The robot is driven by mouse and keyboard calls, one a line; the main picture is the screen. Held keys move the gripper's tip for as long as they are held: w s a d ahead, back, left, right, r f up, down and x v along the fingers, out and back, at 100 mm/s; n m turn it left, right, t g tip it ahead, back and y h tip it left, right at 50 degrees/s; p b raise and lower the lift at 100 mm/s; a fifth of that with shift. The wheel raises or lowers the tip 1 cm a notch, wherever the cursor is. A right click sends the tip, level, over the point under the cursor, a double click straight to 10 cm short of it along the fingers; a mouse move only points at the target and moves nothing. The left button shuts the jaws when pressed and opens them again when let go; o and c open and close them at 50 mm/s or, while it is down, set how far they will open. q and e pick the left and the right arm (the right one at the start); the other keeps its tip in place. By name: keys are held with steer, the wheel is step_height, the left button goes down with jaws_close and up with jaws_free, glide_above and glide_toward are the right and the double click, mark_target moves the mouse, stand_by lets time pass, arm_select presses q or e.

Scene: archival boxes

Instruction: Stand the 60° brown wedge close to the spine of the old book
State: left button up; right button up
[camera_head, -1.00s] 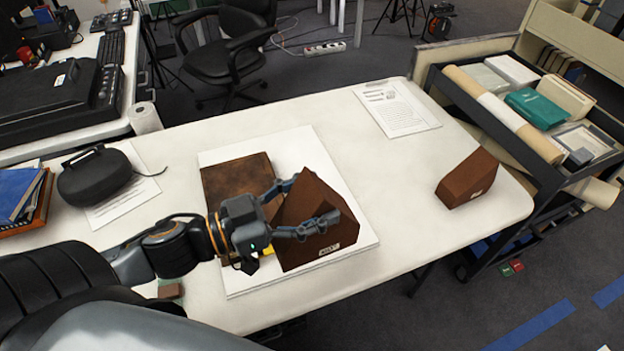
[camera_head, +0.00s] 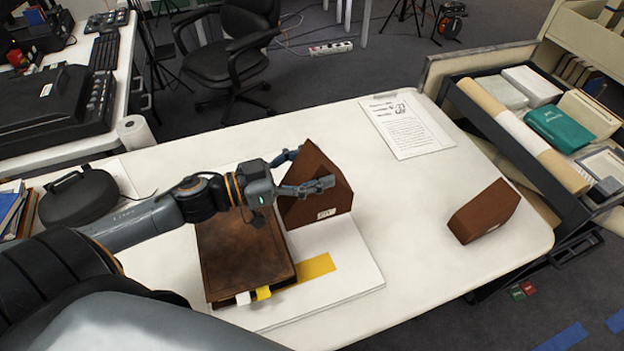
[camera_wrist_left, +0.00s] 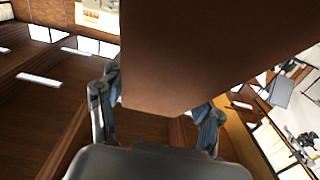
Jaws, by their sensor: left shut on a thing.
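My left gripper (camera_head: 305,170) is shut on a large brown wedge (camera_head: 318,195) with a small white label low on its face. The wedge is upright, by the upper right corner of the old brown book (camera_head: 238,255); I cannot tell whether it touches the book or the board. The book lies flat, with white and yellow tabs at its near edge. In the left wrist view, the wedge (camera_wrist_left: 215,45) fills the upper middle between the fingers (camera_wrist_left: 158,108). A second, lower brown wedge (camera_head: 485,211) stands apart at the table's right end. My right gripper is not in view.
A white board (camera_head: 345,275) lies under the book, with a yellow strip (camera_head: 318,267) to the book's right. A printed sheet (camera_head: 408,128) lies at the back. A black case (camera_head: 80,198) is at left, a loaded cart (camera_head: 470,120) at right. The table between board and second wedge is clear.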

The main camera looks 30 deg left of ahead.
arm_select(q)
steer(key=w+a+f, duration=0.2)
steer(key=w+f, duration=0.1)
steer(key=f, duration=0.5)
steer(key=shift+w+f, duration=0.2)
steer(key=shift+w, duration=0.05)
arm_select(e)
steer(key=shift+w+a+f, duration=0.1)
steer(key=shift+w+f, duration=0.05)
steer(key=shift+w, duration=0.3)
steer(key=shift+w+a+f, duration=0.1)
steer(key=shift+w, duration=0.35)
arm_select(q)
steer(key=shift+a, duration=0.1)
steer(key=shift+f, duration=0.1)
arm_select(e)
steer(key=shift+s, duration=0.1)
arm_select(q)
steer(key=shift+f+b, duration=0.35)
steer(key=shift+f, duration=0.15)
steer(key=o, duration=1.4)
steer(key=shift+c, duration=0.2)
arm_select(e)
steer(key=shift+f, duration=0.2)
arm_select(q)
steer(key=shift+r, duration=0.1)
